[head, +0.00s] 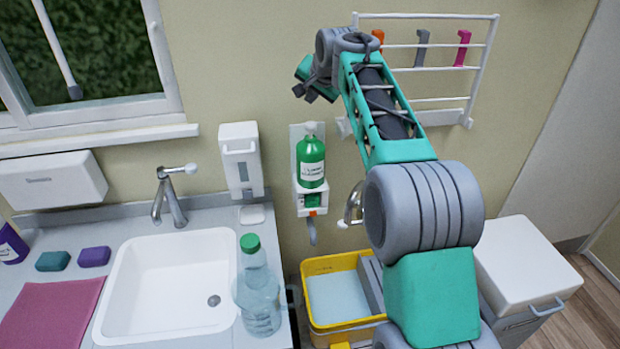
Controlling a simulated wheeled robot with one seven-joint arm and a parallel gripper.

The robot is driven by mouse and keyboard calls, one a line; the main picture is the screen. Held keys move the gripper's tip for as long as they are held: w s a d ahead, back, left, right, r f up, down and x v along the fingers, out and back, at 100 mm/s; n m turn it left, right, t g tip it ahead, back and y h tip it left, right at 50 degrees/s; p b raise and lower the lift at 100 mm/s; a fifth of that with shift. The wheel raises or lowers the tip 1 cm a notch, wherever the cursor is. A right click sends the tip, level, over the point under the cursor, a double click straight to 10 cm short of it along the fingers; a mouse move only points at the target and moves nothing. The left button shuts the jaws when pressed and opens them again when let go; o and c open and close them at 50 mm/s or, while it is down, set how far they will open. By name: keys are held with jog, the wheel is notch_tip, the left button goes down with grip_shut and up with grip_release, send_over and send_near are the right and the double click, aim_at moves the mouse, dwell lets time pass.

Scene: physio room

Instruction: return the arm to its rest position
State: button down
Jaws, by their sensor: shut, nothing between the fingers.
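My arm rises from the lower right of the head view, with its teal and grey links folding up and away towards the wall. My gripper (306,94) is at the far end, up and left of the arm, small and dark in front of the bare wall. It is shut and holds nothing. It hangs in the air above the green bottle (311,162), which sits in a white wall holder, and looks apart from it.
A wall rack (480,72) with coloured hooks is behind my arm. Below are a white sink (150,270), a clear bottle (258,290) with a green cap, a yellow bucket (318,267) and a white lidded bin (525,262). A tap (170,195) stands behind the sink.

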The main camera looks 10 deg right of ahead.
dwell(0.3)
jog(key=shift+s+r, duration=0.1)
jog(key=shift+s, duration=0.2)
jog(key=s+f+n+g, duration=0.1)
jog(key=s+f, duration=0.4)
jog(key=s, duration=0.8)
jog(key=s+f+n+g, duration=0.2)
jog(key=s+f+n, duration=0.2)
jog(key=s, duration=0.9)
jog(key=s+f+n+g+h, duration=0.1)
jog(key=s+f+n, duration=0.1)
jog(key=s+f, duration=0.6)
jog(key=s, duration=0.5)
jog(key=shift+s+f+n+g, duration=0.25)
jog(key=shift+s+n+g, duration=0.15)
